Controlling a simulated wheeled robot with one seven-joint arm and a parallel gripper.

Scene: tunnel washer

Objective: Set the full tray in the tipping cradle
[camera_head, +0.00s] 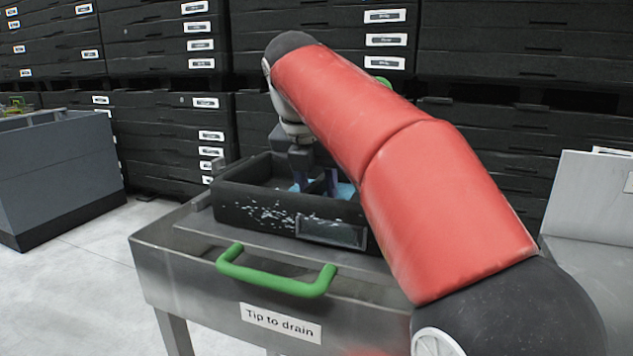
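A black tray (258,214) with white specks and a clear label window on its front wall sits on top of the metal tipping cradle (190,262). The cradle has a green handle (277,285) and a "Tip to drain" label (281,322). My gripper (315,186) points down into the tray, below its rim. Something blue (346,190) shows inside the tray by the fingertips. The fingertips are small and partly hidden by the tray wall, so their grip is unclear. My red arm covers the tray's right end and the cradle's right side.
Stacks of black labelled trays (165,60) form a wall behind the cradle. A grey bin (60,165) stands at the left, and a pale metal unit (590,215) at the right. Bare floor (90,280) lies front left.

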